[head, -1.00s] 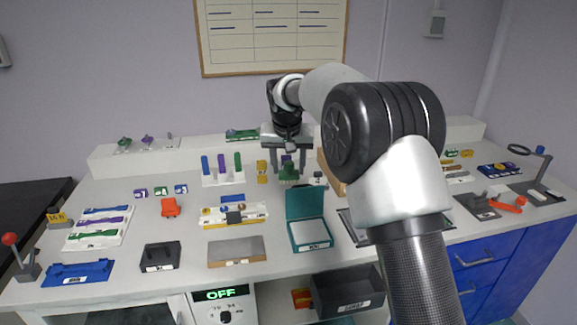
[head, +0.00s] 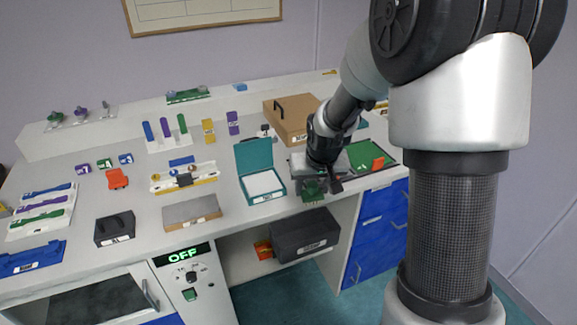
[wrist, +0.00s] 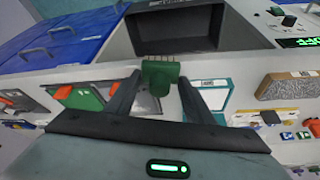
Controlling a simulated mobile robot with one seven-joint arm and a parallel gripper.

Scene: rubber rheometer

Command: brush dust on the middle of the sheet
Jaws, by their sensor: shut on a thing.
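My gripper (head: 318,186) is shut on a green brush (head: 311,191), low over the front of the bench, to the right of the open teal box. In the wrist view the green brush (wrist: 160,76) sits between the two dark fingers of my gripper (wrist: 158,85), its bristle end pointing away from the hand. The teal box (head: 252,157) has its lid up and holds a white filling. A green mat (head: 362,152) with an orange item on it lies right of my gripper, partly hidden by my arm. I cannot tell for sure which surface is the sheet.
A speckled grey slab (head: 190,212) and a black box (head: 114,228) lie along the front left. A brown box (head: 290,120) stands behind my gripper. A dark bin (head: 304,234) sits on the shelf below. Coloured upright blocks (head: 208,130) stand at the back.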

